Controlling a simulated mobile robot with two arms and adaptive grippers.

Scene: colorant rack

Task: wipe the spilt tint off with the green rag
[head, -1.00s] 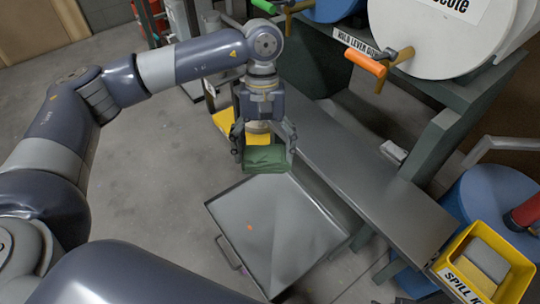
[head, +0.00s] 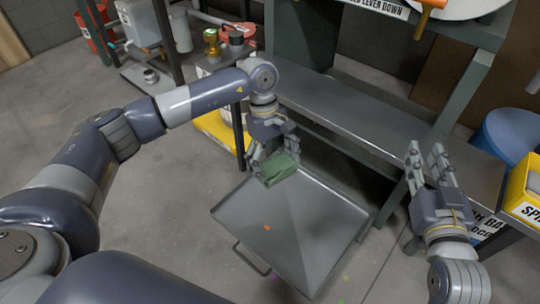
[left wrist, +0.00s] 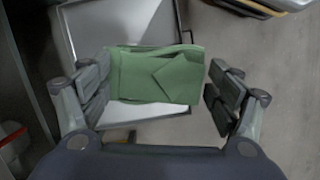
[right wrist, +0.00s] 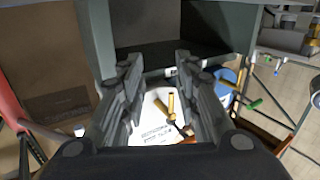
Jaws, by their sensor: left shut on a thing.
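The folded green rag (head: 281,169) is in my left gripper (head: 273,160), over the far corner of a grey metal tray (head: 325,235). In the left wrist view the rag (left wrist: 155,75) spans the space between the fingers, with the tray (left wrist: 120,25) beyond. I cannot tell whether the rag touches the tray. A small orange spot (head: 267,227) lies on the tray floor; no larger spill stands out. My right gripper (head: 428,160) is open and empty, right of the tray by the bench; its spread fingers (right wrist: 160,95) show in the right wrist view.
A long grey bench (head: 350,125) runs behind the tray. A yellow spill kit bin (head: 525,195) and a blue drum (head: 508,135) stand at the right. A yellow platform (head: 218,128) is at the left. Concrete floor is open left of the tray.

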